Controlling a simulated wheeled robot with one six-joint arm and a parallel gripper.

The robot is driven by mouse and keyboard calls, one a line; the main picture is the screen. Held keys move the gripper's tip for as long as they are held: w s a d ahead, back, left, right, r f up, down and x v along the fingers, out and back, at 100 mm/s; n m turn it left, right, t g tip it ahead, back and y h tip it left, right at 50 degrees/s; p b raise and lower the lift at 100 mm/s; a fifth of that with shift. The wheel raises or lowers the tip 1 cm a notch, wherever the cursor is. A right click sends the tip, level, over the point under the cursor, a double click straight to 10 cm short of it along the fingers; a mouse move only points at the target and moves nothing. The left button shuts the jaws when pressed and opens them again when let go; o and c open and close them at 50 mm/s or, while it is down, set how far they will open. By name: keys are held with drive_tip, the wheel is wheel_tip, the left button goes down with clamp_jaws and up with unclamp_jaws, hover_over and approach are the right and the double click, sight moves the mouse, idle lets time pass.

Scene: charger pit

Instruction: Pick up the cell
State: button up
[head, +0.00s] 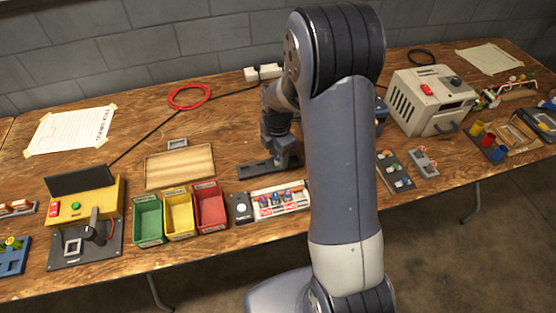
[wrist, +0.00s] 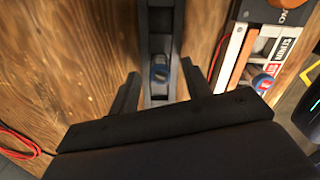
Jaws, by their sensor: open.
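A small cell (wrist: 159,73) with a blue end sits in a narrow dark holder (wrist: 158,17) in the wrist view. The holder lies on the wooden bench and shows in the head view as a dark strip (head: 252,171). My gripper (wrist: 160,68) is open above it, one finger on each side of the cell, with gaps visible. In the head view my gripper (head: 280,150) is over the dark strip, and the cell there is hidden behind it. Whether the fingers reach down to the cell's height I cannot tell.
A white tray (head: 302,206) with several red and blue cells lies just in front of the holder. Green (head: 148,219), yellow (head: 179,213) and red bins (head: 210,206) stand left of it. A wooden board (head: 180,167) lies left of my gripper. A beige charger box (head: 428,101) stands right.

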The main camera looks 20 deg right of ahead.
clamp_jaws()
idle(0.3)
drive_tip(key=shift+r, duration=0.15)
